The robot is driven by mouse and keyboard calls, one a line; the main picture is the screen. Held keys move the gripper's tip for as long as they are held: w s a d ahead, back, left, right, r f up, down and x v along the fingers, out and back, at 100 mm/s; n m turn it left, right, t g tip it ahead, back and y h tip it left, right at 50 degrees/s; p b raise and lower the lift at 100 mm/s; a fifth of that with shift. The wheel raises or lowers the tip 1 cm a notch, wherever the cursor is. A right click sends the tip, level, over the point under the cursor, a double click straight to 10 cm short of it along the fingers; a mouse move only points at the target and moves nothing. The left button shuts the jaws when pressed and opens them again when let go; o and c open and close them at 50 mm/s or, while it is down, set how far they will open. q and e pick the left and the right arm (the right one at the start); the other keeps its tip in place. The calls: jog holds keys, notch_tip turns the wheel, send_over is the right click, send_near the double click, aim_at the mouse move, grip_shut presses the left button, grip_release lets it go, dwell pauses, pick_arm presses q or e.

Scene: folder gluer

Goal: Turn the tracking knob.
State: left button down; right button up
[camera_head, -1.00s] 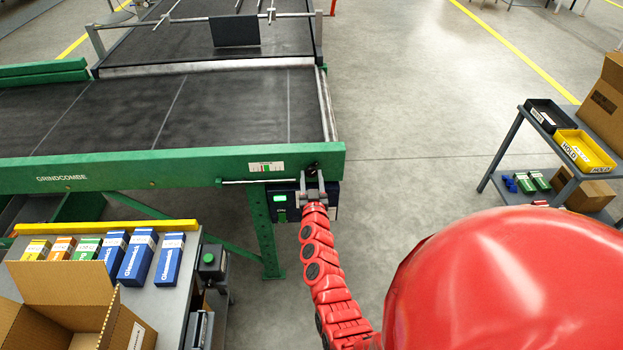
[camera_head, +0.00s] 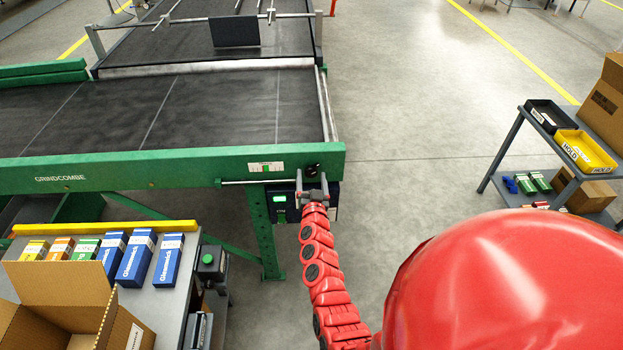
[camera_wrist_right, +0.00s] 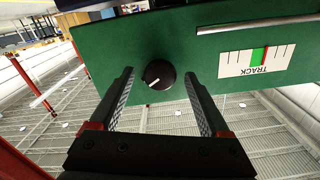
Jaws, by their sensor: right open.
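The tracking knob (camera_head: 311,171) is a small round black knob on the right end of the green machine rail. The right wrist view shows the knob (camera_wrist_right: 158,75) with a pale pointer line on its face. My right gripper (camera_head: 312,188) is at the rail just below the knob. In the right wrist view its dark fingers (camera_wrist_right: 160,84) stand open on either side of the knob, with visible gaps. A white TRACK scale (camera_wrist_right: 257,61) with a green band and a red mark is beside the knob; it also shows in the head view (camera_head: 266,167). My left gripper is out of view.
A dark control box (camera_head: 280,203) with a lit display hangs under the rail. The black belt (camera_head: 215,115) lies behind the rail. A bench with small cartons and an open cardboard box (camera_head: 60,290) stands at the lower left.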

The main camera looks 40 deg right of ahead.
jog(key=b+v, duration=0.1)
jog(key=v, duration=1.6)
jog(key=shift+s+a, duration=0.15)
jog(key=shift+a, duration=0.05)
